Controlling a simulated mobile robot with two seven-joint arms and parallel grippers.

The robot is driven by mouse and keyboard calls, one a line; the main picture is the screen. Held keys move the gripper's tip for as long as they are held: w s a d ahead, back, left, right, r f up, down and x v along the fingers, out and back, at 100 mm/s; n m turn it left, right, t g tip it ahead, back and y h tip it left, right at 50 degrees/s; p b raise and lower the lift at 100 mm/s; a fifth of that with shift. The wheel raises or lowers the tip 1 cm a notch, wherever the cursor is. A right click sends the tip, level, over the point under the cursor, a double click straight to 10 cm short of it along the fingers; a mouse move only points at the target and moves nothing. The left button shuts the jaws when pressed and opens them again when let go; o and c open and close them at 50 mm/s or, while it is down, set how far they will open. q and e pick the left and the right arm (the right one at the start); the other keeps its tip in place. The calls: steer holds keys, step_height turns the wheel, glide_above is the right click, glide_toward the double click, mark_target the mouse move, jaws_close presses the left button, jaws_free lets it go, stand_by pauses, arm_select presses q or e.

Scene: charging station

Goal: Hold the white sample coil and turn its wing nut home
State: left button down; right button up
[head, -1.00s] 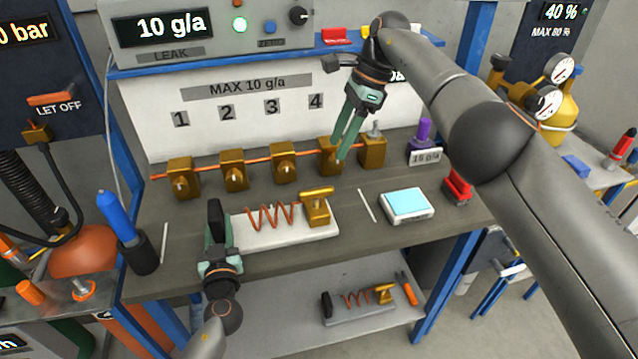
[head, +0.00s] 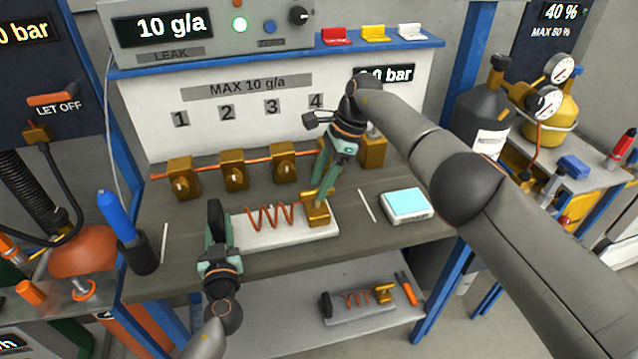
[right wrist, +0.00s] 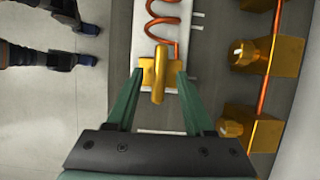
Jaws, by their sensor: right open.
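The white sample coil is a white plate (head: 285,237) with a copper spiral (head: 270,217) on the bench. A brass block (head: 317,214) stands at its right end, with the bar-like brass wing nut (head: 309,195) on top. My right gripper (head: 322,190) is open at the wing nut, pointing down. In the right wrist view its fingertips (right wrist: 161,76) lie either side of the wing nut (right wrist: 159,83); contact cannot be told. My left gripper (head: 217,238) is at the plate's left end, its fingers around the black upright handle (head: 214,214).
Brass valve blocks (head: 233,177) on a copper pipe stand behind the coil. A white device with a blue screen (head: 406,203) is to its right. A blue tool in a black holder (head: 138,252) is at left. Another coil (head: 358,300) lies on the lower shelf.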

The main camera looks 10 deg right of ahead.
steer(key=shift+a+f, duration=0.2)
steer(key=shift+f, duration=0.3)
jaws_close()
stand_by(0.3)
